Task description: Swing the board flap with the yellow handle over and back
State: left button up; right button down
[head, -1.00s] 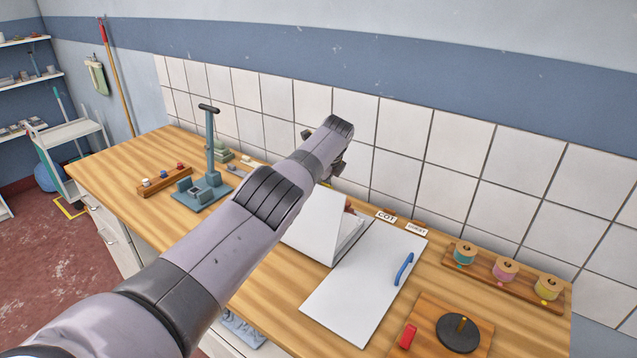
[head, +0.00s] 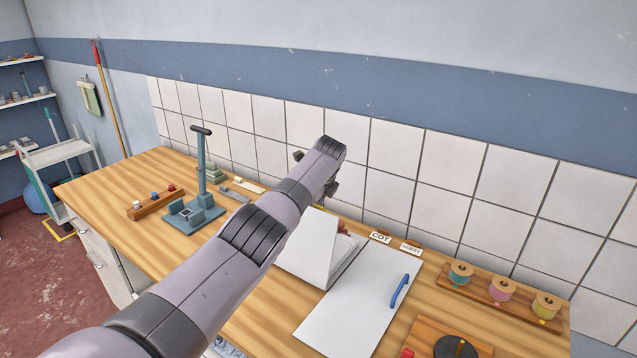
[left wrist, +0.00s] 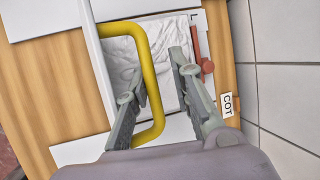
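The yellow handle (left wrist: 153,75) is a U-shaped bar in the left wrist view. It lies across a white crumpled cloth (left wrist: 175,35). My left gripper (left wrist: 157,62) is open, with one finger on each side of the handle's long bar. I cannot tell whether either finger touches it. In the head view, my left gripper (head: 326,178) is over the back of the bench, its fingers mostly hidden by my own arm. Below it, a white board flap (head: 308,246) stands tilted up; only a speck of yellow shows near its top. My right gripper is not in view.
A white board (head: 350,312) with a blue handle (head: 399,291) lies flat to the right. A COT card (head: 380,237) stands behind. A spool rack (head: 500,291) is at right, a blue-grey stand (head: 194,214) at left. The tiled wall (head: 445,190) closes the back.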

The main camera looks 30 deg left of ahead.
pick_arm(q)
jog(key=v, duration=1)
jog(key=shift+w+d+r, duration=0.1)
jog(key=shift+d+r, duration=0.1)
jog(key=shift+d, duration=0.1)
jog(key=shift+r, duration=0.5)
jog(key=shift+s+r, duration=0.15)
jog(key=shift+s, duration=0.15)
jog(key=shift+d, duration=0.1)
